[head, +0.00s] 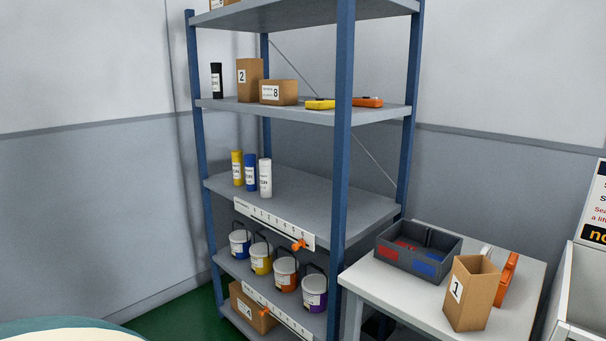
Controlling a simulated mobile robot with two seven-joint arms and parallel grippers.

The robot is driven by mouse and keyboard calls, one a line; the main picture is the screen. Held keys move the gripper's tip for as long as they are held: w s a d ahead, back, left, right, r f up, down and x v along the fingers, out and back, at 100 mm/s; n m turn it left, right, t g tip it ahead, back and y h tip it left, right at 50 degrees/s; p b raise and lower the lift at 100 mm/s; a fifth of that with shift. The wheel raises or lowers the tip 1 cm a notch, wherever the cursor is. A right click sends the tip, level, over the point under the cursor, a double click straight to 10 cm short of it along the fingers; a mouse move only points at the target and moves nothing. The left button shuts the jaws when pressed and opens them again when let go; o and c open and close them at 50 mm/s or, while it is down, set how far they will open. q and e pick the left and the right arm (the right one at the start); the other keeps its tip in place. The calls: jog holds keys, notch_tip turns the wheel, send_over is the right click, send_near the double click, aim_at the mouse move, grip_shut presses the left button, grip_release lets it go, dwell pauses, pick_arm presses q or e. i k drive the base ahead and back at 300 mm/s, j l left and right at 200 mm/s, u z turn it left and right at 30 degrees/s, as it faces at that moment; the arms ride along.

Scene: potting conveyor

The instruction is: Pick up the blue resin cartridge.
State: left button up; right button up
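The blue resin cartridge (250,173) stands upright on the middle shelf of the blue-posted rack in the head view. It is between a yellow cartridge (237,168) on its left and a white cartridge (265,178) on its right, close to both. Its front and label are visible. Neither of my grippers shows in the head view.
The middle shelf (340,203) is bare right of the cartridges, with a numbered strip (275,224) along its front edge. A blue post (341,130) rises in front. Buckets stand below. A white table (390,290) at right holds a divided tray (385,256) and box 1 (468,300).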

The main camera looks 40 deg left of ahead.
aim_at(251, 169)
jog(key=u, duration=1.7)
jog(key=i+j+z, duration=0.1)
jog(key=z, duration=0.3)
jog(key=i+j+z, duration=0.2)
jog(key=z, duration=0.2)
jog(key=i+j+z, duration=0.2)
jog(key=z, duration=0.2)
jog(key=i+j+z, duration=0.1)
jog(key=j, duration=0.25)
jog(key=i+j+z, duration=0.15)
jog(key=j, duration=0.2)
jog(key=i+j+z, duration=0.1)
jog(key=j, duration=0.25)
